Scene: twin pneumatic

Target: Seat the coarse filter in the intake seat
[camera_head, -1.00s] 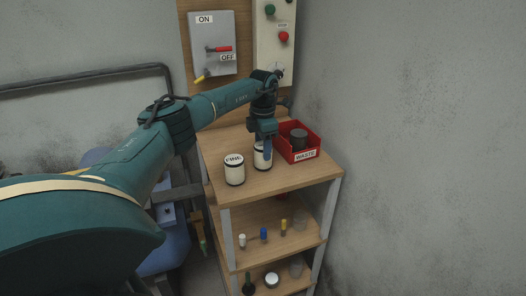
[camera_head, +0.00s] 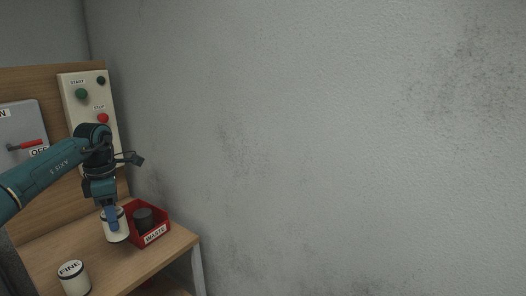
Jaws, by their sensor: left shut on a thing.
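A white cylinder with dark bands, which I take to be the coarse filter (camera_head: 122,231), is at the left of the head view, just left of the red bin. No label on it can be read. My left gripper (camera_head: 112,222) points down and is shut on it, with a blue finger across its front. I cannot tell whether its base touches the wooden top. A similar white cylinder labelled FINE (camera_head: 74,280) stands nearer on the same top. The intake seat and my right gripper are not in view.
A red bin labelled WASTE (camera_head: 155,235) holds a dark grey cylinder (camera_head: 144,219) beside the gripper. The wooden shelf top (camera_head: 165,256) has bare room in front. Behind are a START/STOP panel (camera_head: 90,125) and a switch box (camera_head: 22,125). A grey wall fills the right.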

